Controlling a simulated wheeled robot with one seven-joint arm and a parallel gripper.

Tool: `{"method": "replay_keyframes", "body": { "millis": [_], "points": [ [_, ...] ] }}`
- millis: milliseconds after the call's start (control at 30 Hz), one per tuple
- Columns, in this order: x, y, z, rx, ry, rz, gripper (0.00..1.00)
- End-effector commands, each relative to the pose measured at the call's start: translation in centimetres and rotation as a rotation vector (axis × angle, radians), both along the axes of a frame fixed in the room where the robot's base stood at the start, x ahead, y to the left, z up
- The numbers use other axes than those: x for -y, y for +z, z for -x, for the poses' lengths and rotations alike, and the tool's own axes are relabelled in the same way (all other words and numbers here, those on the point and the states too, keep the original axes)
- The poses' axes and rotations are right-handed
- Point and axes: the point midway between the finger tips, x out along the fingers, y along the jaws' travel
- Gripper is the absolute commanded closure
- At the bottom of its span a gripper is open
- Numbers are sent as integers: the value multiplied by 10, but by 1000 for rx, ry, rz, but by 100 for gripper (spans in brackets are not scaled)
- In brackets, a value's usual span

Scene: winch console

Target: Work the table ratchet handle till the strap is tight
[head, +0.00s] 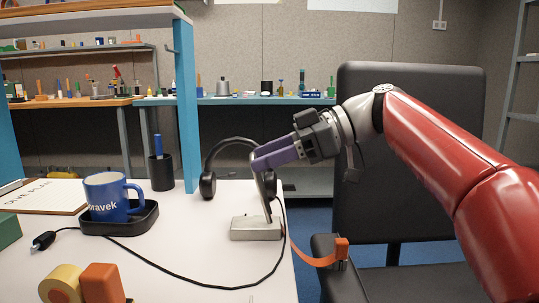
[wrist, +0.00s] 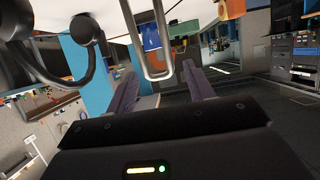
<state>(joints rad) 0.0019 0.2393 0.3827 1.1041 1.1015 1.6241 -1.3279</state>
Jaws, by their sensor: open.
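The table ratchet (head: 256,229) is a grey metal block near the right edge of the white table. Its handle (head: 267,200) stands nearly upright, leaning slightly. An orange strap (head: 312,261) runs slack-looking from the ratchet to an orange piece on the chair arm. My gripper (head: 256,160), with purple fingers, reaches in from the right at the top of the handle. In the wrist view the handle is a metal U-shaped loop (wrist: 155,73), its end between the open fingers (wrist: 160,70), with a gap on each side. The fingers partly hide the handle top in the head view.
A black headset (head: 208,186) stands close behind the ratchet, left of my fingers. A black cable curves around the ratchet. A blue mug (head: 106,197) sits in a black tray (head: 118,224) at left. An office chair (head: 400,150) stands right of the table.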

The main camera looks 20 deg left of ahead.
Motion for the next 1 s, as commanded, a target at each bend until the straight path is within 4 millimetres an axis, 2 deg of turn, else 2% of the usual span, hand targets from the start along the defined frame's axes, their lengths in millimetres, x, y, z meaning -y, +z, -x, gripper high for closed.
{"method": "replay_keyframes", "body": {
  "millis": [167,400,533,700,1000],
  "points": [
    [12,6,-5,-1,-2,-2,47],
    [49,21,-16,0,-3,0,47],
    [63,26,-21,-1,-2,0,47],
    [70,29,-22,0,-1,1,47],
    [70,28,-22,-1,0,1,47]
  ]
}}
